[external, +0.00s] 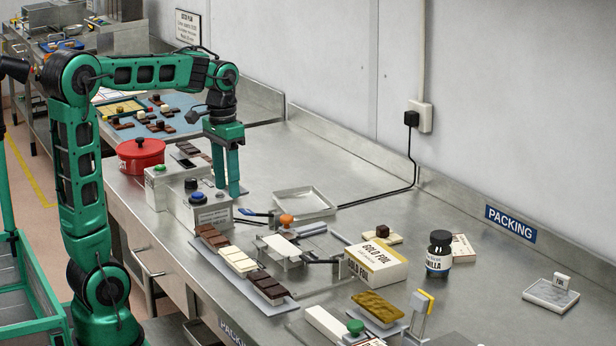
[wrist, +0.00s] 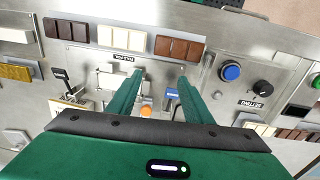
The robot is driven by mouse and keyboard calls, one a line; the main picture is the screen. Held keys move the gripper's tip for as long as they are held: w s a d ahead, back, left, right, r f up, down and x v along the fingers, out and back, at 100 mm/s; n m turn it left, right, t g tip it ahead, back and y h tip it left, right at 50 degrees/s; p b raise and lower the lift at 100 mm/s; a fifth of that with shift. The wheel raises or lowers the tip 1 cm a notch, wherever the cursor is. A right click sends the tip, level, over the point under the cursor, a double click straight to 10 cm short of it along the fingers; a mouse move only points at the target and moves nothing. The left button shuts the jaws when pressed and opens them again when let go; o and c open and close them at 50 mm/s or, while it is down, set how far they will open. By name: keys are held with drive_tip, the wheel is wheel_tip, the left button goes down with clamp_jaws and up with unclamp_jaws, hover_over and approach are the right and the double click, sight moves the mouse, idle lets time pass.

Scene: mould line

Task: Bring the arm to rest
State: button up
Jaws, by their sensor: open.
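My arm is green and black and reaches over the steel bench. My gripper (external: 227,190) points down in the external view, beside the grey control box (external: 205,207) with a blue button. Its two green fingers are apart with nothing between them. In the wrist view my gripper (wrist: 162,82) shows the same open fingers, above the bench around a small device with an orange knob (wrist: 146,111). The height of the fingertips above the bench is hard to tell.
Chocolate bars (external: 240,262) lie in a row on a tray at the front. A red pot (external: 140,155), an empty metal tray (external: 304,202), a gold foil box (external: 376,263) and a dark vanilla jar (external: 438,253) stand around. The bench's back right is mostly clear.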

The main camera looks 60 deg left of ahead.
drive_tip(key=s+d+f+m, duration=0.4)
drive_tip(key=s+d, duration=0.5)
drive_tip(key=d, duration=0.6)
drive_tip(key=s+d+f+m, duration=0.1)
drive_tip(key=s+d+f, duration=0.2)
drive_tip(key=s, duration=0.3)
drive_tip(key=s+d+f+m, duration=0.1)
drive_tip(key=s+d+f, duration=0.2)
drive_tip(key=s, duration=0.4)
drive_tip(key=shift+f+m+y, duration=0.3)
drive_tip(key=shift+f+y, duration=0.1)
drive_tip(key=shift+f, duration=0.35)
drive_tip(key=shift+w+f, duration=0.2)
drive_tip(key=shift+w, duration=0.4)
